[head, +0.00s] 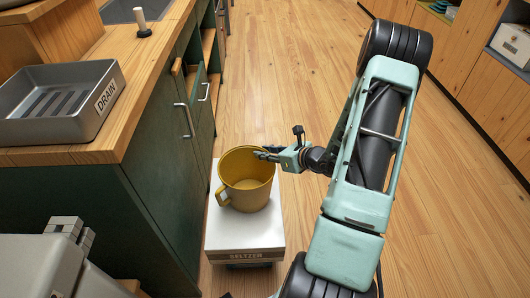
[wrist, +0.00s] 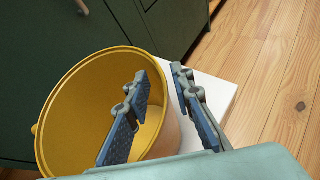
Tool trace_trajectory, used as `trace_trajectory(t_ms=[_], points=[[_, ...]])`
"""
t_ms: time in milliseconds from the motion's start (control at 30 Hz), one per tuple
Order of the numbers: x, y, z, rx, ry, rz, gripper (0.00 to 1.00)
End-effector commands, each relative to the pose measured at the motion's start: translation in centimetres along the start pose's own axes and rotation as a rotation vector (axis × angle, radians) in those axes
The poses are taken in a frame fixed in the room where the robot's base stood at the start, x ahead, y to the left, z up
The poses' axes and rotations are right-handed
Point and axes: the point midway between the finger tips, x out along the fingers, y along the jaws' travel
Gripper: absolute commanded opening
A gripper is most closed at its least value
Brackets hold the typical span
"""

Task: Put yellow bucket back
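The yellow bucket (head: 246,178), shaped like a mug with a side handle, stands upright on a white box labelled SELTZER (head: 246,235) on the floor beside the green cabinet. My gripper (head: 266,153) is at the bucket's upper right rim in the head view. In the wrist view my gripper (wrist: 165,105) has its fingers spread, the left one over the bucket's (wrist: 85,110) inside and the right one outside its wall, above the white box top (wrist: 215,90). The rim runs between the fingers with visible gaps. The bucket's near lower part is hidden by my gripper body.
A grey tray marked DRAIN (head: 62,100) sits on the wooden counter (head: 140,70). The green cabinet (head: 150,190) with handles stands close left of the bucket. The wooden floor (head: 290,80) to the right is clear; wooden cabinets (head: 480,60) line the far right.

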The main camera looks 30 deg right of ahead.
Motion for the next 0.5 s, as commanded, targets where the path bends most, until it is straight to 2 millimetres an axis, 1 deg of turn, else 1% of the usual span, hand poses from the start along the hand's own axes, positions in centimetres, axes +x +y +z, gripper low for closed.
trace_trajectory(t_ms=[133, 233, 367, 500], points=[[-0.3, 0.0, 0.1, 0.0, 0.0, -0.001, 0.22], [-1.4, -0.1, 0.2, 0.0, 0.001, -0.002, 0.22], [-4.1, -0.1, 0.4, 0.0, 0.0, -0.003, 0.22], [-7.2, -0.1, 0.4, 0.0, 0.0, -0.004, 0.22]])
